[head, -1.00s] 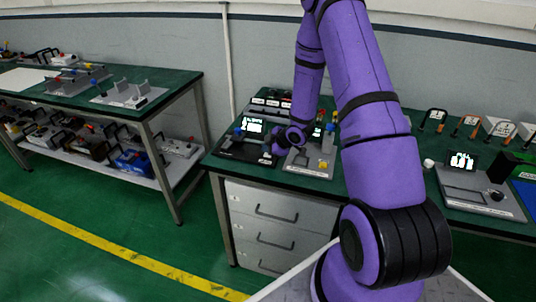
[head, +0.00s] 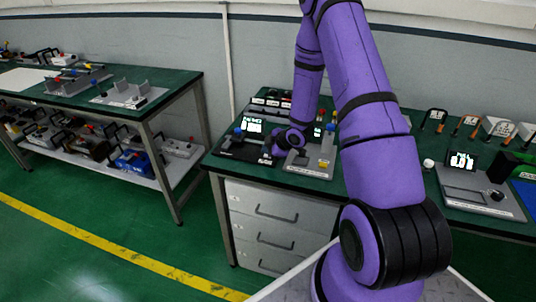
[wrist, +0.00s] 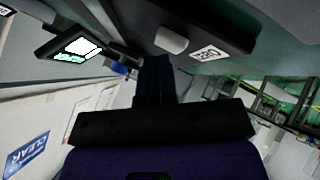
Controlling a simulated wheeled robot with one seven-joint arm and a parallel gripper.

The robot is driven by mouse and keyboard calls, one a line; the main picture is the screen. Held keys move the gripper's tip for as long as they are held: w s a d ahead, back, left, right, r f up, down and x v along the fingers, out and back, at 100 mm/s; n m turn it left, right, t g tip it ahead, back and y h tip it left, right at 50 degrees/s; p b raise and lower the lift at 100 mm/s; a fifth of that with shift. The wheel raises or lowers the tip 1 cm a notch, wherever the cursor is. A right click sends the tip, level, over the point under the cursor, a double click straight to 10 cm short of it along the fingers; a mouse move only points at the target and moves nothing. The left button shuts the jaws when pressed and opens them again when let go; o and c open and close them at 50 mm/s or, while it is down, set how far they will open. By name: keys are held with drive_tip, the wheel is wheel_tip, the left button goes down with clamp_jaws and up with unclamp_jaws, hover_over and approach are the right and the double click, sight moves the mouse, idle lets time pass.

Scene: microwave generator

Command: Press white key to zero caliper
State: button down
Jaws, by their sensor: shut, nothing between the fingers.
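The caliper station is a black base (head: 236,150) with a lit screen (head: 252,126) near the left end of the middle bench. In the wrist view its screen (wrist: 80,49) is at upper left. The white key (wrist: 172,40) is a pale rounded button on the black base, beside a white label (wrist: 208,53) that appears to read ZERO. My gripper (wrist: 154,66) is shut and empty, its dark fingertips just below the key in the picture; I cannot tell whether they touch it. In the head view my gripper (head: 271,151) is low over the base's right side, and the key is hidden.
A grey fixture (head: 318,160) stands just right of the black base. A blue knob (wrist: 120,68) shows near the screen. Another grey station (head: 480,195) with a screen is farther right. A second bench (head: 120,95) is at left, with open green floor in front.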

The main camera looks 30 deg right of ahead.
drive_tip(key=shift+r, duration=0.85)
drive_tip(key=shift+r, duration=2.5)
drive_tip(key=s+a+r+m+h, duration=0.1)
drive_tip(key=s+r+m+h, duration=0.15)
drive_tip(key=r, duration=0.55)
drive_tip(key=s+a+r+m+g+h, duration=0.1)
drive_tip(key=s+a+r+m, duration=0.15)
drive_tip(key=r, duration=0.65)
drive_tip(key=s+a+r+m+h, duration=0.15)
drive_tip(key=s+r, duration=0.25)
drive_tip(key=r, duration=0.4)
drive_tip(key=s+a+r+m, duration=0.2)
drive_tip(key=s+a+r, duration=0.1)
drive_tip(key=s, duration=0.5)
drive_tip(key=s+a+r+m+g+y, duration=0.1)
drive_tip(key=s+a+r+m, duration=0.1)
drive_tip(key=s, duration=0.6)
drive_tip(key=s+a+r+m+g, duration=0.1)
drive_tip(key=s+a+r, duration=0.3)
drive_tip(key=s, duration=0.5)
drive_tip(key=shift+a+r+m+y, duration=0.4)
drive_tip(key=shift+a+m, duration=0.1)
drive_tip(key=shift+m, duration=0.25)
